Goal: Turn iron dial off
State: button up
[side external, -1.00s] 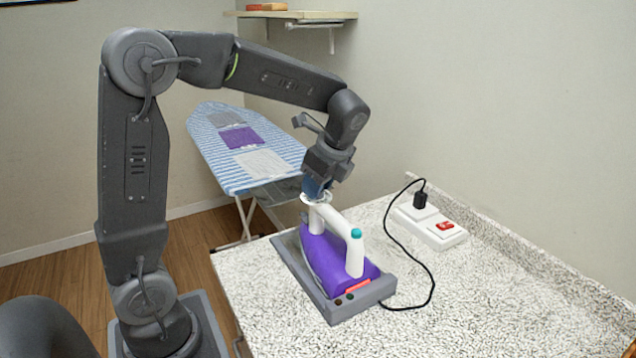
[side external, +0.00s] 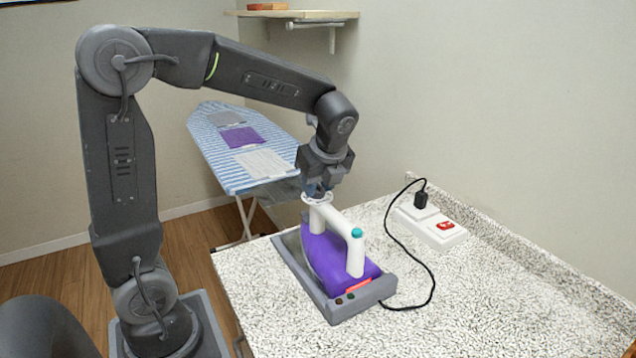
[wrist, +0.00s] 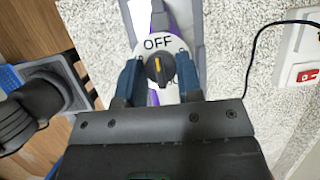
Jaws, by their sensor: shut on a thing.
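The purple iron (side external: 328,258) with a white handle (side external: 340,227) rests on a grey stand (side external: 342,311) on the speckled counter. Its white round dial plate (side external: 317,199) is at the handle's far end, under my gripper (side external: 318,190). In the wrist view, the dial's dark knob (wrist: 159,70) has an orange pointer line. The word OFF shows on the plate (wrist: 158,43) just above the knob, and the line points up, close to it. Other markings are partly hidden by the fingers. My gripper (wrist: 159,76) has its blue fingers on both sides of the knob, shut on it.
A black cord (side external: 428,272) runs from the iron stand's side to a plug in the white power strip (side external: 430,223), which has a red switch (side external: 445,225). An ironing board (side external: 213,152) with folded cloths stands behind. A shelf (side external: 300,14) is on the wall. The counter's right side is clear.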

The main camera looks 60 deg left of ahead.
jog(key=o, duration=0.9)
jog(key=shift+o, duration=0.2)
jog(key=v, duration=1.4)
jog(key=shift+s+d+f, duration=0.1)
jog(key=shift+f, duration=0.05)
jog(key=s+d+f+n+t+h, duration=0.2)
jog(key=s+d+f+n, duration=0.1)
jog(key=s+n, duration=0.4)
jog(key=s+d+f+n+t+h, duration=0.2)
jog(key=s+f+n, duration=0.4)
jog(key=n, duration=0.5)
jog(key=shift+s+d+f+t, duration=0.3)
jog(key=shift+s+d+t, duration=0.5)
jog(key=shift+d, duration=0.15)
